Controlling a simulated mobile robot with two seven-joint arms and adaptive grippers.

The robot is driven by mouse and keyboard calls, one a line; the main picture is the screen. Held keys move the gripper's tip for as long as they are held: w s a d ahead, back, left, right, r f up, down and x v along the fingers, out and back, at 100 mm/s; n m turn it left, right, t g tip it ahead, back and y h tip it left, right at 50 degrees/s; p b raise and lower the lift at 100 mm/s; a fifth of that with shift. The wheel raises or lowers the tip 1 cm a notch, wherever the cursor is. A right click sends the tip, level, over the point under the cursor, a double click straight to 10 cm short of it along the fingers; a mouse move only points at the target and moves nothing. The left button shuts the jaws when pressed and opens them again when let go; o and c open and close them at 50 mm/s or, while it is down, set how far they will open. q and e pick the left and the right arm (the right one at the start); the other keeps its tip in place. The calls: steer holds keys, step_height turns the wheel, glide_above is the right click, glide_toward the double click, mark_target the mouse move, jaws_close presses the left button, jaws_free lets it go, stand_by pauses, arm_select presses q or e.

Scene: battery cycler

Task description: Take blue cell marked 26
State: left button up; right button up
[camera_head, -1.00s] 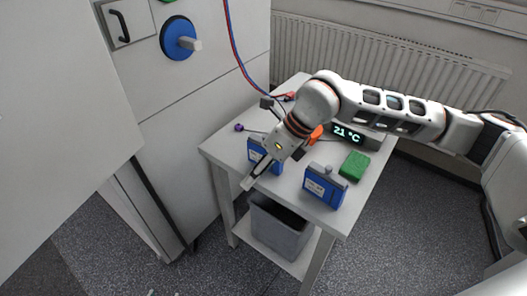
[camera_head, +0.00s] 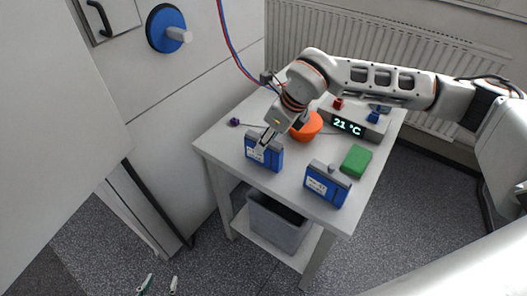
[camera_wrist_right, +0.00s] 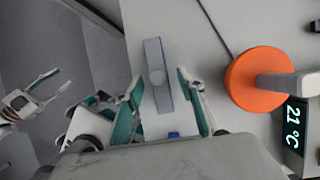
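Two blue cells with pale labels stand upright on the table: the left cell (camera_head: 264,152) and the right cell (camera_head: 327,184). I cannot read either number. My right gripper (camera_head: 268,138) is at the top of the left cell. In the right wrist view, its open teal-padded fingers (camera_wrist_right: 160,78) lie on both sides of that cell's narrow grey-blue top (camera_wrist_right: 154,62), with gaps showing. My left gripper (camera_head: 159,282) shows only its spread fingertips at the bottom of the head view, over the floor, away from the table.
An orange round object (camera_head: 309,127) is close beside the right gripper. Behind it is a device reading 21 °C (camera_head: 347,126). A green block (camera_head: 356,159) lies near the right cell. A grey bin (camera_head: 279,226) stands below the tabletop (camera_head: 292,187).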

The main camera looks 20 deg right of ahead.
steer(key=x, duration=0.3)
steer(key=shift+f, duration=0.3)
jaws_close()
steer(key=shift+w+a+r, duration=0.1)
